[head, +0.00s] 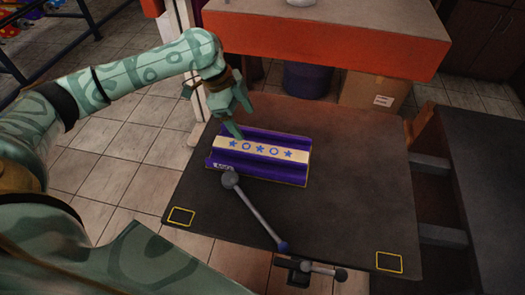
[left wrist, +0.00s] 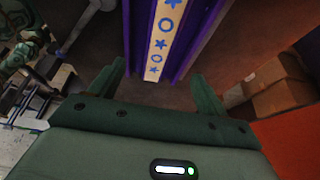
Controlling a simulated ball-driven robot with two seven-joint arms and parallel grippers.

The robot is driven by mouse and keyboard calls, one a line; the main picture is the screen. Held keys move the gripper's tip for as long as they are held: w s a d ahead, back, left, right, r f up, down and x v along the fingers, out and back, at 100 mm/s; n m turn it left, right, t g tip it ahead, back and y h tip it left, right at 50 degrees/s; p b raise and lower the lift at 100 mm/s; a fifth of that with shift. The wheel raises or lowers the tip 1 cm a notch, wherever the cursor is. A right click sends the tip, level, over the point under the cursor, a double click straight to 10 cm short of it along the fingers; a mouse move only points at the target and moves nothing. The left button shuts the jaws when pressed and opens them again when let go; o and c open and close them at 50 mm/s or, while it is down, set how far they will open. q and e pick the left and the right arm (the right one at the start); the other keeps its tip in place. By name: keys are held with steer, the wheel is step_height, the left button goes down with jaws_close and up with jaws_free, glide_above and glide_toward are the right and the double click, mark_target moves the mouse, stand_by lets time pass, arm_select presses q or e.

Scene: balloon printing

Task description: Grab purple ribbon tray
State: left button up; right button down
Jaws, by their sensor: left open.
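The purple ribbon tray (head: 297,172) lies on the dark table. It is a long purple holder with a cream strip along its middle, printed with blue stars and rings. My left gripper (head: 236,122) is at the tray's far left end in the head view. In the left wrist view, the tray (left wrist: 182,62) runs away from me, its near end between the two spread fingers of my left gripper (left wrist: 164,88). The fingers are open, one on each side, with gaps to the tray visible in that view. My right gripper is not in view.
The dark table (head: 345,225) has yellow corner marks and bare space right of the tray. A grey lever with ball ends (head: 255,212) reaches over the table in front of the tray. An orange-red counter (head: 330,40) stands behind, with a cardboard box (head: 372,93) and dark bin (head: 307,78) below.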

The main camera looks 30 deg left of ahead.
arm_select(q)
steer(key=b, duration=0.2)
glide_above(260, 149)
steer(key=a, duration=0.2)
steer(key=f, duration=0.5)
steer(key=shift+s+a+f, duration=0.2)
steer(key=shift+s+f, duration=0.05)
steer(key=shift+d+f, duration=0.15)
steer(key=shift+f, duration=0.15)
steer(key=b+x, duration=0.2)
steer(key=x, duration=0.3)
steer(key=shift+f, duration=0.15)
steer(key=shift+s+r, duration=0.1)
steer(key=shift+r, duration=0.1)
steer(key=shift+c, duration=0.6)
steer(key=c, duration=1.1)
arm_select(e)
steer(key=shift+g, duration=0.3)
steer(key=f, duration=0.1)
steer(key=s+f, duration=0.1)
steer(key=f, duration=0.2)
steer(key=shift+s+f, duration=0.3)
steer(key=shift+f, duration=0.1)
